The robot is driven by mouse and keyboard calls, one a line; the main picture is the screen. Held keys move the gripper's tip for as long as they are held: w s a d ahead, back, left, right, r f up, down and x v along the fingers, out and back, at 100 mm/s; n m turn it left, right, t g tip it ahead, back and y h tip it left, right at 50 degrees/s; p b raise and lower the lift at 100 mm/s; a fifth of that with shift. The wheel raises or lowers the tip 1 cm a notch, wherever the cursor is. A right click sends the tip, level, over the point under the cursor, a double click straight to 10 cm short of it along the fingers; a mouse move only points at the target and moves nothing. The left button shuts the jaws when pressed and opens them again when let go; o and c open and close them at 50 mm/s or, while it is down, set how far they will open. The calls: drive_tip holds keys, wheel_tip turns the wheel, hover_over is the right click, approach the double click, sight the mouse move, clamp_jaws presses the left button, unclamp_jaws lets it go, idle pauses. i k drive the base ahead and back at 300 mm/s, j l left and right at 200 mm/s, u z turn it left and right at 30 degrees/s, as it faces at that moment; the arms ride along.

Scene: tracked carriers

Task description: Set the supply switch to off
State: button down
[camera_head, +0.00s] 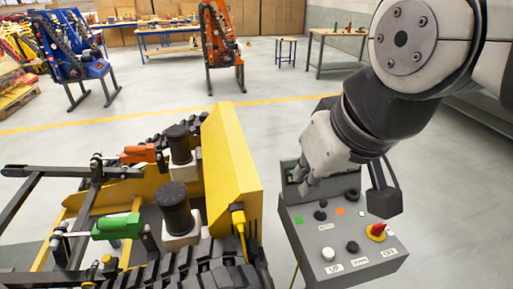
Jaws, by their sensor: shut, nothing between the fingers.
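A grey control box (312,247) stands right of the yellow tracked carrier. A red handle on a yellow base, seemingly the supply switch (377,231), sits at its right front. A small label beside it seems to read OFF; which way the handle is set I cannot tell. My gripper (302,187) is shut and empty at the box's back left corner, well left of and behind the red switch. Its fingertips partly cover that corner; whether they touch the box I cannot tell.
The box also carries a white button (328,254), a black button (352,247) and small black knobs (320,215). The yellow carrier (231,165) with black tracks stands close on the left. Open floor (440,190) lies right of the box. Workbenches stand far behind.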

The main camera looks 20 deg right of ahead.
sight(376, 229)
drive_tip(key=l+z, duration=0.1)
drive_tip(key=z, duration=0.9)
drive_tip(key=i+l, duration=0.1)
drive_tip(key=l, duration=0.15)
drive_tip(key=k+l, duration=0.1)
drive_tip(key=l, duration=0.2)
drive_tip(key=k+z, duration=0.4)
drive_tip(key=i, duration=0.1)
